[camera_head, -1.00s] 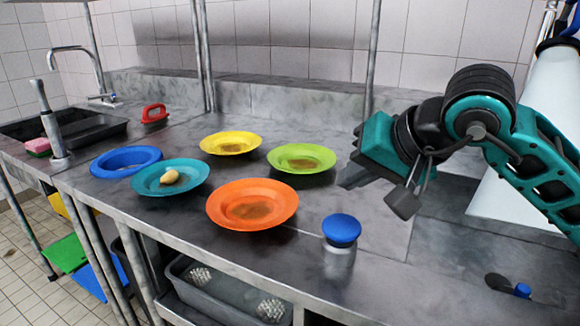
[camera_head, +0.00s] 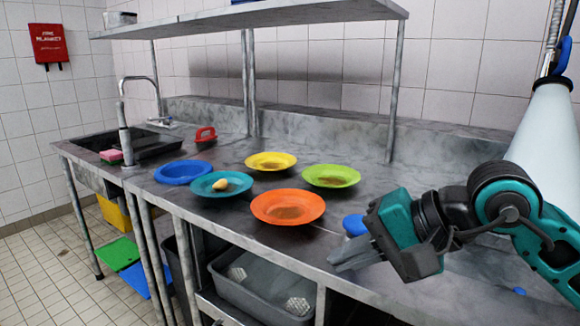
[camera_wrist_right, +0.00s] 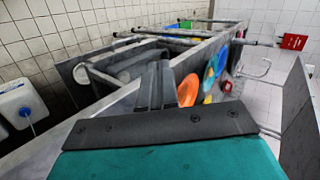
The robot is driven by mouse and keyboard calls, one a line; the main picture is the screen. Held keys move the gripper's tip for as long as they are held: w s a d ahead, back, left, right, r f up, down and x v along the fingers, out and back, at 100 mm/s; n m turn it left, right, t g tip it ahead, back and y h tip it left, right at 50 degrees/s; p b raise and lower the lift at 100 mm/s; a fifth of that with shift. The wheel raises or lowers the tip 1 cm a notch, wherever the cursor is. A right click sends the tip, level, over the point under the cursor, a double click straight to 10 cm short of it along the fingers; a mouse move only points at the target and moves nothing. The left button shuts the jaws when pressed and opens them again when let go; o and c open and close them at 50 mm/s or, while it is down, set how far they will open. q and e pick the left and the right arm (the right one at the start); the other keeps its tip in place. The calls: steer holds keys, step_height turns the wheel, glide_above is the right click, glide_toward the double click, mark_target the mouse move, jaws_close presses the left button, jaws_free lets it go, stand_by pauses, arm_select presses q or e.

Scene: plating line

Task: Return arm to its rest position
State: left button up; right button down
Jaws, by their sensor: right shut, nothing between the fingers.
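My right gripper (camera_head: 345,258) is shut and empty. It is in the right part of the head view, over the front edge of the steel counter, to the right of the orange plate (camera_head: 288,207). It partly hides a blue-topped container (camera_head: 354,224) behind it. In the right wrist view, the dark fingers of the right gripper (camera_wrist_right: 156,85) lie together with nothing between them. My right arm comes in from the right, bent at a black and teal joint. My left gripper does not show.
On the counter (camera_head: 228,232) stand a teal plate (camera_head: 205,190) with a pale yellow piece, a yellow plate (camera_head: 270,161), a green plate (camera_head: 331,176) and a blue plate (camera_head: 183,172). A shelf (camera_head: 270,18) hangs above. A sink (camera_head: 155,143) is at left. A grey bin (camera_head: 262,294) sits below.

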steer(key=s+a+r+m+g+y+p, duration=0.25)
steer(key=s+a+m+y, duration=0.3)
steer(key=m+y, duration=0.45)
steer(key=w+d+f+n+t+h+p, duration=0.1)
steer(key=w+d+f+n+t+h, duration=0.2)
steer(key=d+f+n+t+h, duration=0.8)
steer(key=w+f+n+t+h+p, duration=0.15)
steer(key=f+n+t, duration=0.3)
steer(key=n, duration=1.55)
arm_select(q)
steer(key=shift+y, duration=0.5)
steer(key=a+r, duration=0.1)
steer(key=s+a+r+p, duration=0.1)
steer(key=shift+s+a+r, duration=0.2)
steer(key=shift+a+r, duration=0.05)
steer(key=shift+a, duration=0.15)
arm_select(e)
steer(key=s+d+f+m+g+h, duration=0.2)
steer(key=s+f+m, duration=0.3)
steer(key=f, duration=0.3)
steer(key=s+d+f+m+g+h, duration=0.2)
steer(key=s+f+m+g, duration=0.2)
steer(key=s+f+m, duration=0.2)
step_height(320, 180, down, 3)
steer(key=shift+s+d+f+m+g, duration=0.15)
steer(key=shift+s+m+g, duration=0.2)
steer(key=shift+m, duration=0.85)
